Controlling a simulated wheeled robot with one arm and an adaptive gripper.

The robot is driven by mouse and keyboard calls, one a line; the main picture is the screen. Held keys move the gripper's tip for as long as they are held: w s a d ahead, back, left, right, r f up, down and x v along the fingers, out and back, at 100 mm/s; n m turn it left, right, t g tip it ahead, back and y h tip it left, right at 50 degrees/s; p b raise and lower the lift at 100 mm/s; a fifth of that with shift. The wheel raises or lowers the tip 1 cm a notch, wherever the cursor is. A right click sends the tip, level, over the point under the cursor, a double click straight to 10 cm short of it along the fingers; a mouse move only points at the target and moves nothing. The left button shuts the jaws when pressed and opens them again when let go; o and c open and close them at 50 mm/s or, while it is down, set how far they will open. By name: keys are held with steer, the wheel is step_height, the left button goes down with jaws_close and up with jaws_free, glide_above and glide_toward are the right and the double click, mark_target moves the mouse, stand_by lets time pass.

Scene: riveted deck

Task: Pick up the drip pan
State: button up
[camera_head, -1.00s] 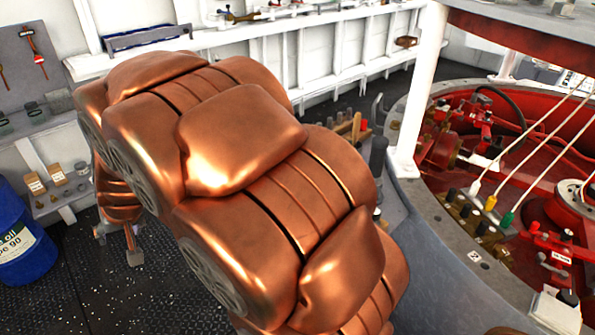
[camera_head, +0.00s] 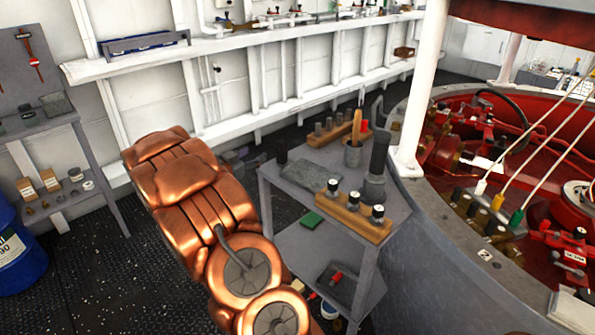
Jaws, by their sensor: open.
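I cannot tell for certain which thing is the drip pan. A shallow dark tray (camera_head: 343,287) with a red-handled item at it lies on the lower shelf of the grey cart, right of my arm. A flat grey piece (camera_head: 311,176) lies on the cart's top. Another small dark tray (camera_head: 57,105) sits on the shelf unit at the left. My copper arm reaches from the bottom middle toward the upper left and covers part of the cart's left side.
The red machinery well's grey rim (camera_head: 440,225) is close on the right. A blue drum (camera_head: 20,255) stands left. Dark floor is open between.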

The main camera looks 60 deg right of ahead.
mark_target(278, 152)
steer(key=s+g, duration=0.1)
steer(key=s+d+g, duration=0.1)
steer(key=s, duration=0.1)
steer(key=s+d+f+m+g, duration=0.1)
steer(key=shift+s+h, duration=0.2)
steer(key=shift+h, duration=0.2)
steer(key=shift+d, duration=0.7)
steer(key=shift+s+d+f+p, duration=0.15)
steer(key=shift+d+p, duration=0.05)
steer(key=shift+d, duration=1.3)
steer(key=shift+s+d+f+p, duration=0.1)
steer(key=shift+d+p, duration=0.1)
steer(key=shift+d, duration=1.25)
steer(key=shift+c, duration=0.4)
jaws_close()
